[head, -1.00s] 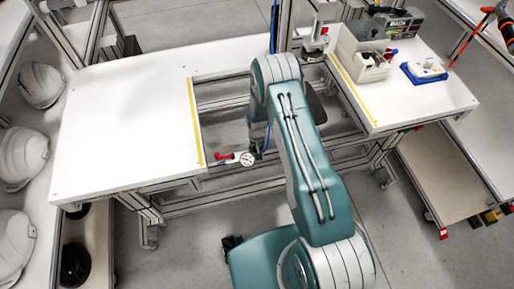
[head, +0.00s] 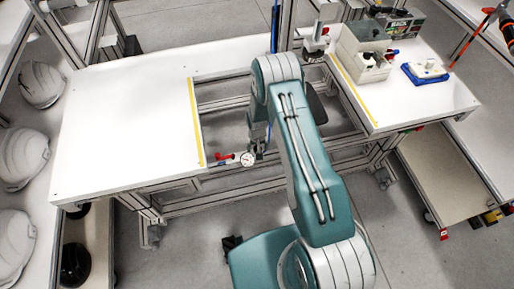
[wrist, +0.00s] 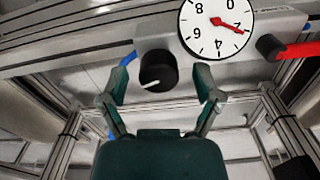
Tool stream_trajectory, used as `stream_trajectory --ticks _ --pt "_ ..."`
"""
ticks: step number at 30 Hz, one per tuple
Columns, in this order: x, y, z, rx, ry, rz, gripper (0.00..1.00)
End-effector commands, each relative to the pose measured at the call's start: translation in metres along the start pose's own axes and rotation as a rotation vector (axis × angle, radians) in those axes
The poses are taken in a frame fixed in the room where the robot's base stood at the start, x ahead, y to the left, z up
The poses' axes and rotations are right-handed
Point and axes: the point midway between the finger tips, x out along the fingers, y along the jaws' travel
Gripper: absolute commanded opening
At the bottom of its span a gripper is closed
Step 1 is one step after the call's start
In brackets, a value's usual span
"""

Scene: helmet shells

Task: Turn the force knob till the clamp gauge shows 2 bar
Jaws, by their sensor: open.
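The force knob (wrist: 157,70) is round and black, with a white mark pointing to the lower left in the wrist view. My gripper (wrist: 161,84) is open, with one finger on each side of the knob and visible space between them and it. Fingertip depth relative to the knob is hard to tell. The clamp gauge (wrist: 208,22) is a white dial above and right of the knob. Its red needle points right and slightly down, across the edge of the 2. In the head view the gauge (head: 248,159) sits at the frame's front, beside my gripper (head: 259,148).
A red lever (wrist: 300,50) with a black end lies right of the gauge. A white table (head: 125,125) is on the left and another with a grey bin (head: 349,58) on the right. Helmet shells (head: 22,158) line the left shelf. Profile rails surround the gap.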

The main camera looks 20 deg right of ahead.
Motion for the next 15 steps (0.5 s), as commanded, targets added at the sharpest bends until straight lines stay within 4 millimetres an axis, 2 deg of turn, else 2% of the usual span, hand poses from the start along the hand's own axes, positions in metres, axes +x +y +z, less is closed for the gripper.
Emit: stream_trajectory --ticks 5,15 --pt "-0.024 0.000 -0.001 0.000 0.003 0.000 0.82" --pt "-0.090 -0.001 -0.001 0.000 0.002 0.000 0.82"
